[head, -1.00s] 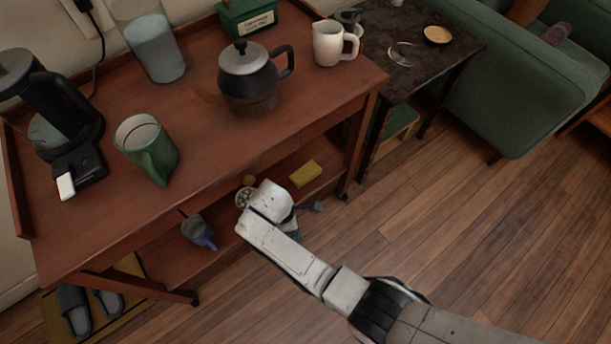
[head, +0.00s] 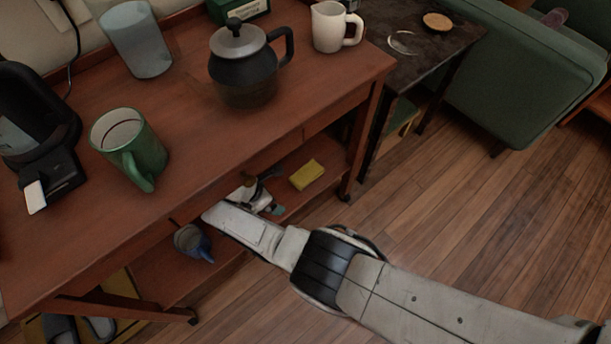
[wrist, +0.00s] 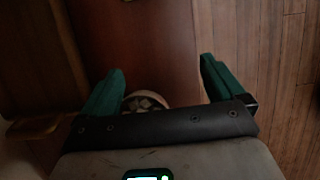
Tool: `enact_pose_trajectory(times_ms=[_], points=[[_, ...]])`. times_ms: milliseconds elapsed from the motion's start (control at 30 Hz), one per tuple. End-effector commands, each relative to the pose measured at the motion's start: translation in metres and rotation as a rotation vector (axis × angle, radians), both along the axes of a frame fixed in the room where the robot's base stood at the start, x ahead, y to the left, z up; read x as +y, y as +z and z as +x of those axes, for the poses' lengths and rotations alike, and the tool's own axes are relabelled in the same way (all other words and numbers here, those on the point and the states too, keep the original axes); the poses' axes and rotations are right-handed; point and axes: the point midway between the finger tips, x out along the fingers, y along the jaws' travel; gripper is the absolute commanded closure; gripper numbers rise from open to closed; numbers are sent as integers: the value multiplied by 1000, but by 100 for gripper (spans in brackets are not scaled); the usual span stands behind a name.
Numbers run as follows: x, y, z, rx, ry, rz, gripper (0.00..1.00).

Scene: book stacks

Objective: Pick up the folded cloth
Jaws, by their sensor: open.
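A small yellow folded-looking block (head: 307,174), the only thing I see that could be the folded cloth, lies flat on the lower shelf at the right; I cannot tell for sure that it is cloth. My gripper (wrist: 162,68) is open, with two green fingers apart and nothing held between them. In the head view my wrist reaches in under the table top, left of the yellow block and apart from it. The yellow block is not clearly seen in the wrist view.
A round pale patterned thing (wrist: 147,101) lies near the left finger. The table top (head: 190,115) overhangs the shelf and holds a green mug (head: 130,150) and coffee pot (head: 243,65). Floor at right is clear.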

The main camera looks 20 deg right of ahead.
Motion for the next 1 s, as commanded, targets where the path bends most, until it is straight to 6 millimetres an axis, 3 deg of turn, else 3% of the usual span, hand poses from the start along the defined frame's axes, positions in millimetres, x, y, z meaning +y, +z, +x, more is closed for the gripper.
enact_pose_trajectory(times_ms=[233,633,1000], points=[[-15,4,13,-2,30,-24,4],[-85,4,38,-2,29,-24,4],[-113,3,48,-2,28,-24,4]])
